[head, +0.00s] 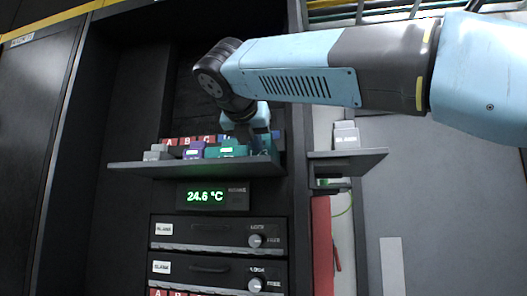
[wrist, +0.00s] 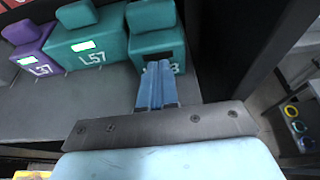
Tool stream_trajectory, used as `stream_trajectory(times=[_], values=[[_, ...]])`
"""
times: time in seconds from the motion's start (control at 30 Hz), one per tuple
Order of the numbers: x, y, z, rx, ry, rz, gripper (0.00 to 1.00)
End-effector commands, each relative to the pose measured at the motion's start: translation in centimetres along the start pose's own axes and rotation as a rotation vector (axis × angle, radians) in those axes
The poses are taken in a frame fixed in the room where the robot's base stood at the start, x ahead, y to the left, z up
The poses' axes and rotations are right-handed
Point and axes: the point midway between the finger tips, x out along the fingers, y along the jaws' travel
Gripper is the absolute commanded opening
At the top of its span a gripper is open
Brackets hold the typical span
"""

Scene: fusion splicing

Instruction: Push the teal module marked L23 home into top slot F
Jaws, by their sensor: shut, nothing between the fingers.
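In the wrist view a teal module (wrist: 153,42) stands at the right end of the row, with a raised block on top. Its label is mostly covered by my fingers; only a last "3" shows clearly, fitting L23. My gripper (wrist: 158,66) is shut and empty, its blue fingertips at the module's front face; I cannot tell whether they touch. In the head view my gripper is over the right end of the shelf and hides most of that module. The slot F mark is hidden.
A wider teal module L57 (wrist: 88,48) stands left of it, then a purple module L37 (wrist: 33,42). A dark upright post (wrist: 235,50) is close on the right. The grey shelf (head: 185,170) runs below the row. A side shelf (head: 347,160) holds a pale module.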

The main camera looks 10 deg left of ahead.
Motion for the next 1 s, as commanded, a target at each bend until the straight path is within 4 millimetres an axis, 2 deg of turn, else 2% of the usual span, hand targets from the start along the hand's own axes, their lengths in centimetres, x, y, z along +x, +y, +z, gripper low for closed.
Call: stream_trajectory(times=[0.9, 1.0], values=[[4.2, 0.0, 1.5, 0.000, -0.001, -0.001, 0.00], [4.1, 0.1, 1.5, -0.001, 0.000, 0.001, 0.00]])
